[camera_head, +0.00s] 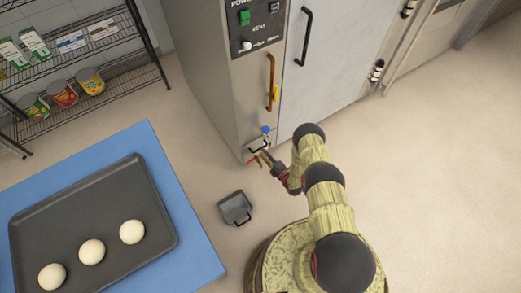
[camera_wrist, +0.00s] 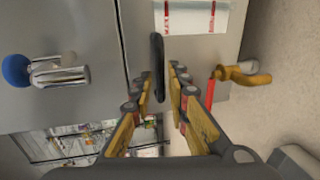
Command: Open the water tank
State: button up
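The oven cabinet's low front (camera_head: 262,133) carries a small dark handle (camera_head: 259,144), which I take to be the water tank's. In the wrist view a dark bar handle (camera_wrist: 157,55) sits on the grey metal panel. My gripper (camera_head: 268,160) is at the cabinet's lower front, close to this handle. In the wrist view my gripper (camera_wrist: 163,75) is open, with a finger on either side of the bar's near end. I cannot tell if either finger touches it. The tank's body is hidden and the panel looks flush.
A blue-knobbed tap (camera_wrist: 45,73) sits on one side of the handle, a brass valve with a red lever (camera_wrist: 240,76) on the other. A small grey bin (camera_head: 235,208) stands on the floor. A blue table (camera_head: 205,255) with a dough tray (camera_head: 75,195) is at left.

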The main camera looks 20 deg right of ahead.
jog(key=shift+b+x, duration=0.75)
jog(key=shift+x, duration=1.55)
grip_shut()
